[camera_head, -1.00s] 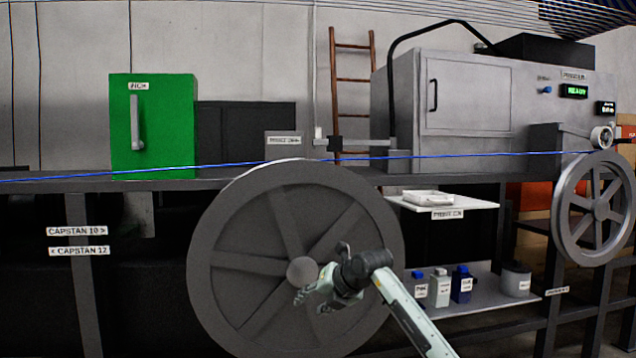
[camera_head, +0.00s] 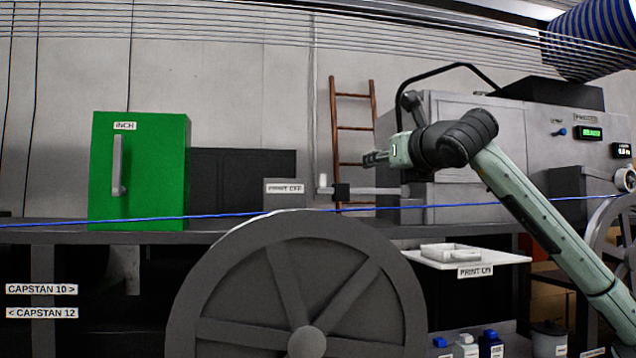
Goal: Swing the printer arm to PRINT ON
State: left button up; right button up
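The printer arm (camera_head: 372,191) is a thin grey horizontal bar with a black block and a small white upright piece at its left end. It points left from the grey printer cabinet (camera_head: 470,205), just above the blue cable (camera_head: 250,213). Its tip is beside a grey box (camera_head: 285,198) whose label seems to read PRINT OFF. The PRINT ON label (camera_head: 475,271) is on the front of a white tray (camera_head: 510,258) lower right. My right gripper (camera_head: 372,158) points left just above the bar, apparently apart from it. Its finger opening is unclear. My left gripper is not in view.
A green INCH cabinet (camera_head: 140,170) stands on the bench at left. A large dark capstan wheel (camera_head: 305,225) stands in front of the bench. My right forearm crosses before the printer. Small bottles (camera_head: 490,345) stand on a shelf below.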

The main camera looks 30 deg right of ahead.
aim_at(339, 192)
jog(key=i+l, duration=0.2)
jog(key=i, duration=0.3)
jog(key=i+l, duration=0.15)
jog(key=i, duration=0.35)
jog(key=i+l, duration=0.2)
jog(key=i, duration=0.3)
